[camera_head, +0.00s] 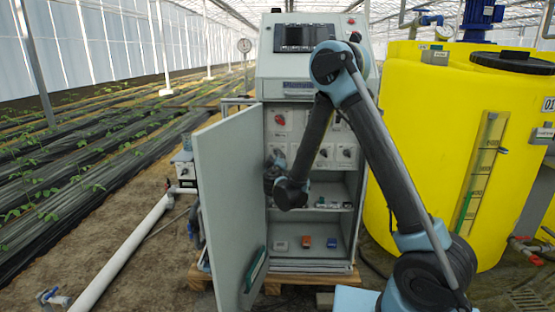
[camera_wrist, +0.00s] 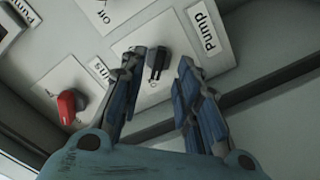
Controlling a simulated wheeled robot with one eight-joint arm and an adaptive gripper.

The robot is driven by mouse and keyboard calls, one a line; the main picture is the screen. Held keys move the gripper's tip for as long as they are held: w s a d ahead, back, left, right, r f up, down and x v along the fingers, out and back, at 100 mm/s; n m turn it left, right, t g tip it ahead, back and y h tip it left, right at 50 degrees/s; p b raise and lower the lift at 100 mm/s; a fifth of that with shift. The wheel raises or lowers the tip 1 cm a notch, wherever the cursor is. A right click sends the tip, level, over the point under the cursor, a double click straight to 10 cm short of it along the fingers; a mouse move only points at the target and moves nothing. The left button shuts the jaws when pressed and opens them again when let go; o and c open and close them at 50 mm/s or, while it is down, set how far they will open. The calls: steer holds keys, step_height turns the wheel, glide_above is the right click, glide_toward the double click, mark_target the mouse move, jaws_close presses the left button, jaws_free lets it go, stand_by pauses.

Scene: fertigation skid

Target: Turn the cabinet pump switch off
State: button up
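The open control cabinet (camera_head: 305,222) stands mid-picture, with a panel of rotary switches inside. In the wrist view, a black switch knob (camera_wrist: 157,62) sits on a pale plate (camera_wrist: 180,45) beside a label reading "pump" (camera_wrist: 207,30). My gripper (camera_wrist: 160,60) is open, with one finger on each side of this knob and visible gaps beside it. Whether the fingertips reach the knob's depth is hard to tell. A red knob (camera_wrist: 70,103) sits to the left, by a partly hidden label. In the head view, my arm hides part of the switch panel and the gripper's fingers are unclear.
The open cabinet door (camera_head: 230,200) stands close left of my gripper. Shelves below hold small coloured parts (camera_head: 307,241). A big yellow tank (camera_head: 455,130) stands right of the cabinet. A white pipe (camera_head: 125,250) runs along the ground at left.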

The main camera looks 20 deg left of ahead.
steer(key=v, duration=0.9)
steer(key=w+d+r+m+g+h, duration=0.2)
steer(key=d+m+h, duration=0.15)
steer(key=d, duration=0.95)
steer(key=w+d+r+m+g+h, duration=0.2)
steer(key=w+d+r+h, duration=0.15)
steer(key=d, duration=0.95)
steer(key=s+d+f+m+g+h, duration=0.1)
steer(key=s+d+g, duration=0.2)
steer(key=s+d, duration=0.35)
steer(key=s+d+m+g+h, duration=0.1)
steer(key=s+d+m+g, duration=0.15)
steer(key=d, duration=0.75)
steer(key=s+d+f+m+g+y, duration=0.1)
steer(key=s+d+f+g+y, duration=0.1)
steer(key=s, duration=1.1)
steer(key=s+d+f+m+g+y, duration=0.1)
steer(key=s+d+f, duration=0.4)
steer(key=s, duration=0.8)
steer(key=g+y, duration=0.1)
steer(key=g, duration=0.1)
steer(key=shift+s+f+m+g+y, duration=0.2)
steer(key=shift+s+m+g+y, duration=0.05)
steer(key=shift+m+g+y, duration=0.1)
